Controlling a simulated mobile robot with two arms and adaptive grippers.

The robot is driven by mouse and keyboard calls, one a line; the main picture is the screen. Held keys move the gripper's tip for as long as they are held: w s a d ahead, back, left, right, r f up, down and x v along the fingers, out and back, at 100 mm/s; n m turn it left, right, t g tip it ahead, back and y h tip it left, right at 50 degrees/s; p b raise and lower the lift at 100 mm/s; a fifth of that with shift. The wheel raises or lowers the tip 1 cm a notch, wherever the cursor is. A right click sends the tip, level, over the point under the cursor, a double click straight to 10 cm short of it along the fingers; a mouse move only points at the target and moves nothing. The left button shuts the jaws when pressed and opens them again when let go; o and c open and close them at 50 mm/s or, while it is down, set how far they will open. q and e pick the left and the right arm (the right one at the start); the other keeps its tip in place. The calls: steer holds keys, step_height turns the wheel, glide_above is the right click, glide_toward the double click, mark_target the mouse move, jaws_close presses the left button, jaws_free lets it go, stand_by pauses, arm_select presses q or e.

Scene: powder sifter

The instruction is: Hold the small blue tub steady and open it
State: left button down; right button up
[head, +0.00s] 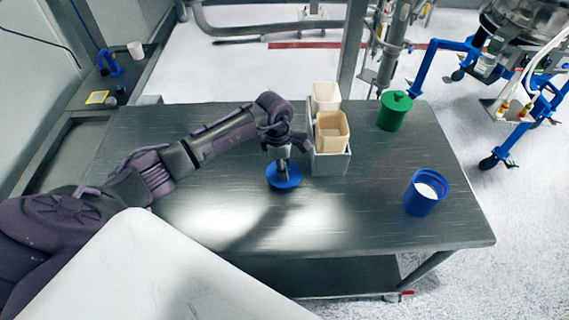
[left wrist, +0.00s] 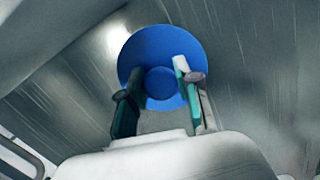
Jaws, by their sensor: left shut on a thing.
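The small blue tub (head: 423,197) stands upright at the right of the steel table, open at the top, with white powder inside. Its round blue lid (head: 283,178) is apart from it, left of the tub and near the table's middle. My left gripper (head: 282,164) is shut on the lid's knob from above. In the left wrist view the fingers (left wrist: 160,98) sit on either side of the knob of the blue disc-shaped lid (left wrist: 150,48). Whether the lid touches the table is hard to tell. My right gripper is not in view.
A grey holder (head: 330,164) with a tan cup (head: 331,132) and a pale cup (head: 325,97) stands just right of my left gripper. A green lidded tub (head: 394,111) stands at the back right. The table's front left is clear.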

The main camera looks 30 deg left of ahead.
arm_select(q)
steer(key=shift+f+b, duration=0.2)
steer(key=shift+b, duration=0.1)
steer(key=c, duration=0.8)
jaws_free()
steer(key=shift+r, duration=0.1)
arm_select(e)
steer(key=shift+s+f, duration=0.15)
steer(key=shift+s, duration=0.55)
